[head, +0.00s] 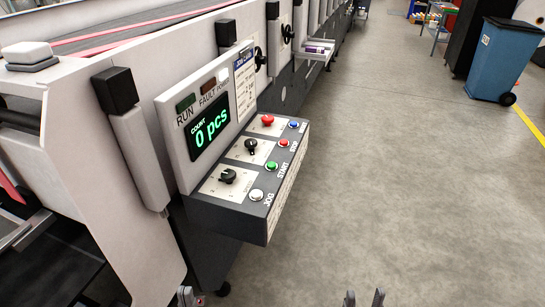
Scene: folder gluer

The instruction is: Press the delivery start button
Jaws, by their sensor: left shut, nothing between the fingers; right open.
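The control panel (227,212) juts from the side of the machine, left of the middle of the head view. The green button (271,165) with the START label sits on its sloped top, between a red button (283,143) and a white JOG button (256,194). My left gripper (189,296) shows at the bottom edge, below the panel and apart from it; it is shut and empty. My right gripper (364,299) is at the bottom edge, right of the panel, open and empty. Only the tips of both grippers show.
The panel also has black knobs (228,176), a red mushroom button (267,120) and a blue button (294,124). The display (209,132) reads 0 pcs. The grey floor (400,190) to the right is clear. A blue bin (505,62) stands at the far right.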

